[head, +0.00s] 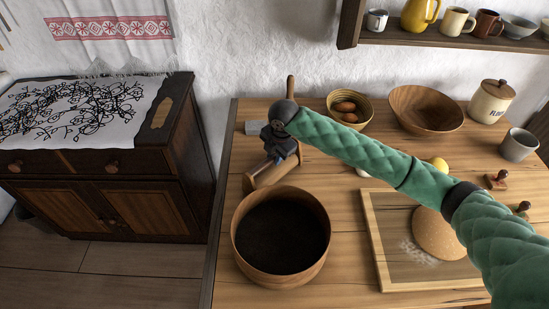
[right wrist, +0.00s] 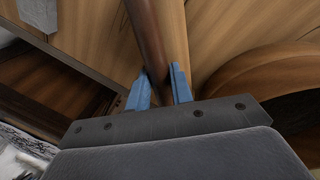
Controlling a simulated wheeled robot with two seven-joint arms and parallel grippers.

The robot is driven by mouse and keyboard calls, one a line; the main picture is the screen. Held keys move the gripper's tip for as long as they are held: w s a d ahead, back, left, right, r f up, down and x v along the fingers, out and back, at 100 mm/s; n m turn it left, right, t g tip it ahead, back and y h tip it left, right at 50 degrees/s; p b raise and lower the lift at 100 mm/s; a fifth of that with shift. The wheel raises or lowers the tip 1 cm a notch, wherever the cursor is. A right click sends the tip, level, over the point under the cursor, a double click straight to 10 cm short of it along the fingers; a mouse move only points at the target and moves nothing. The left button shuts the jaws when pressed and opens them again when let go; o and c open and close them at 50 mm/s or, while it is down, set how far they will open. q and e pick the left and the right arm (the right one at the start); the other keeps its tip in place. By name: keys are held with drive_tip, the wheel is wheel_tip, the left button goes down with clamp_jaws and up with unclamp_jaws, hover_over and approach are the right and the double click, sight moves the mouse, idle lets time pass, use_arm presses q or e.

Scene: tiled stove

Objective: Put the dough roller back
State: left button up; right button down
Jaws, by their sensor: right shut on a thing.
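My right gripper (head: 277,158) reaches across to the table's left side, with its fingers pointing down. In the right wrist view, its blue fingers (right wrist: 160,90) are shut on a dark brown wooden rod, which I take for the dough roller (right wrist: 148,38). In the head view, a brown rod end (head: 291,87) stands up behind my wrist, probably the same roller; its middle is hidden. A lighter wooden piece with raised ends, perhaps a rack (head: 269,174), lies under the gripper. I cannot tell whether the roller touches it. My left gripper is not in view.
A round wooden sieve or bowl (head: 240,258) stands close in front of the gripper. A board (head: 380,270) with dough lies under my forearm. An egg bowl (head: 366,99), a wooden bowl (head: 425,108) and a flour jar (head: 490,102) stand behind. A grey block (head: 254,128) is nearby.

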drive_tip(key=shift+r, duration=0.1)
drive_tip(key=shift+s+f, duration=0.1)
drive_tip(key=shift+f, duration=0.35)
